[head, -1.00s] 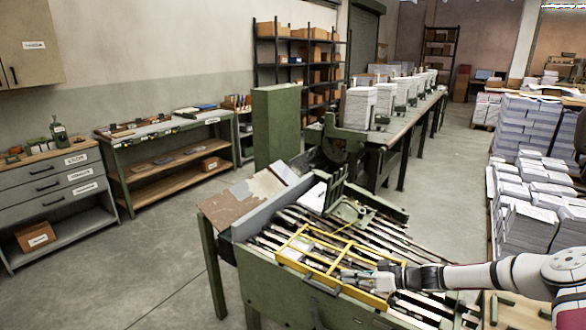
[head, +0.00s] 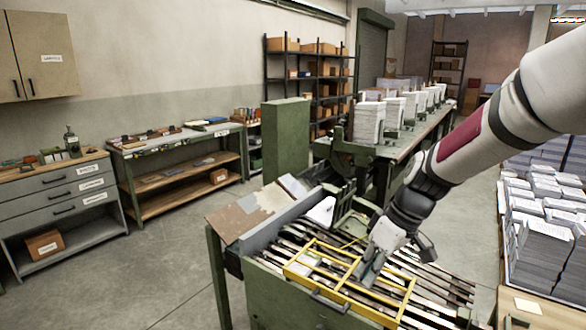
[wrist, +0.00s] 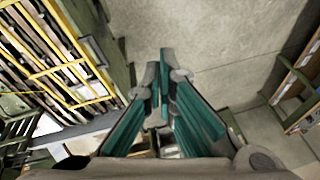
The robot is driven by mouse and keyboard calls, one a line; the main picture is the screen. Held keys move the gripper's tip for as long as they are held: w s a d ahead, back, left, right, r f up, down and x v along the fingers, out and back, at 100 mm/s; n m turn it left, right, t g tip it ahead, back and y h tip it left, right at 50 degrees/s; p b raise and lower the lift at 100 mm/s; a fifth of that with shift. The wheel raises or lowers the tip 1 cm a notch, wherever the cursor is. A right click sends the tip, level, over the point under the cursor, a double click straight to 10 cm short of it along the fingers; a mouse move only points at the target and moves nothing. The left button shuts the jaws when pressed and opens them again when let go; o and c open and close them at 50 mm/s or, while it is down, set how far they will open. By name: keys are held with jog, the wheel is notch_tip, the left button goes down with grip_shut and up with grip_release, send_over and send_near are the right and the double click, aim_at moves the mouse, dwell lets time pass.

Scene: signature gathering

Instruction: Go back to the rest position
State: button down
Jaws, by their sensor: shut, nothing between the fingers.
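My gripper (head: 368,274) is over the green machine, above its bed of slats and close to the yellow frame (head: 348,290) in the head view. Its fingers point down and are shut with nothing between them. In the wrist view the teal-padded fingers (wrist: 162,88) meet near the middle, over grey floor. The yellow frame shows at upper left there, apart from the fingers. My arm reaches in from the upper right of the head view and hides part of the machine's far side.
The green machine (head: 268,297) stands in front. A long table (head: 398,143) with paper stacks runs behind it. Paper piles (head: 545,240) fill the right side. A green cabinet (head: 287,140) and workbench (head: 185,172) stand left. Floor (head: 165,270) is clear at left.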

jog(key=s+d+r+m+t+h, duration=0.1)
jog(key=s+r+m, duration=0.1)
jog(key=s+r, duration=0.2)
jog(key=s+d+r+m+t+h, duration=0.1)
jog(key=s+r, duration=0.4)
jog(key=s, duration=0.6)
jog(key=s+d+r+m+t+h, duration=0.1)
jog(key=s+r+m+t, duration=0.1)
jog(key=s+r+m, duration=0.3)
jog(key=s, duration=0.3)
jog(key=shift+s+d+t+h, duration=0.2)
jog(key=shift+d+t+h, duration=0.1)
jog(key=shift+h, duration=0.1)
